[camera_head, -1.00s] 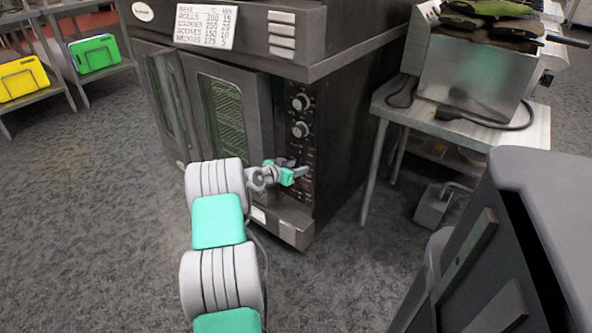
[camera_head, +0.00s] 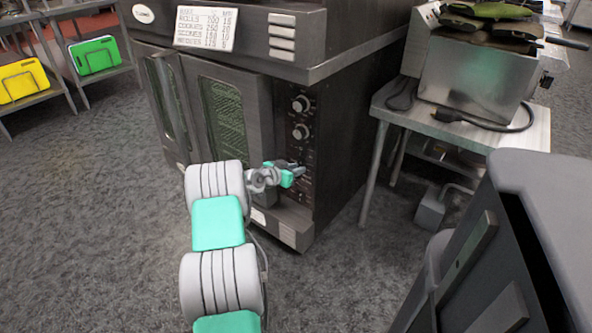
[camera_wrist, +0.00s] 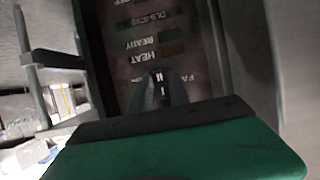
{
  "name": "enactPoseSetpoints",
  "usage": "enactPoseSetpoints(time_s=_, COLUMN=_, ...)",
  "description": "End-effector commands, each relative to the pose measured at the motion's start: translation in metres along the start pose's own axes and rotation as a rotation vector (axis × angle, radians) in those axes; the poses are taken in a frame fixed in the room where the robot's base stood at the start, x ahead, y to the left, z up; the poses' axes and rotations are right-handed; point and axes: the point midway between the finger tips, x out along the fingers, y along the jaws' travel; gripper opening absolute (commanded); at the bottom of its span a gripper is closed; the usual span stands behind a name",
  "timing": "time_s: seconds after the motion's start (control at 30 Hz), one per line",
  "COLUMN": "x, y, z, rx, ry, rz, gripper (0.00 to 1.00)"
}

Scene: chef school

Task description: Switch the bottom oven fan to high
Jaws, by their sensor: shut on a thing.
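The dark oven (camera_head: 232,110) stands in the middle of the head view, with its control panel (camera_head: 303,165) on the right front side. My gripper (camera_head: 298,172) is at the lower part of this panel, below two round knobs. In the wrist view the gripper fingers (camera_wrist: 159,92) are close together at the panel (camera_wrist: 135,75), near a partly covered label starting "FA". They are shut on a small switch there, which the fingers mostly hide. HEAT and READY labels show beside it, with dark green and brown indicator squares. The switch's position cannot be seen.
A dark grey bin-like object (camera_head: 500,240) fills the lower right. Racks with green (camera_head: 95,55) and yellow boards (camera_head: 22,78) are at the left. The floor in front is open.

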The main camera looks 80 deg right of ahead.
Motion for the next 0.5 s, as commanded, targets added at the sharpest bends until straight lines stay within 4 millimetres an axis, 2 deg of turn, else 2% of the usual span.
enactPoseSetpoints(time_s=0.23, x=0.006, y=0.0, z=0.015, rx=0.0, ry=0.11, rz=0.0, gripper=0.0)
enactPoseSetpoints(time_s=0.5, x=0.005, y=0.0, z=0.011, rx=0.002, ry=0.247, rz=-0.001, gripper=0.0)
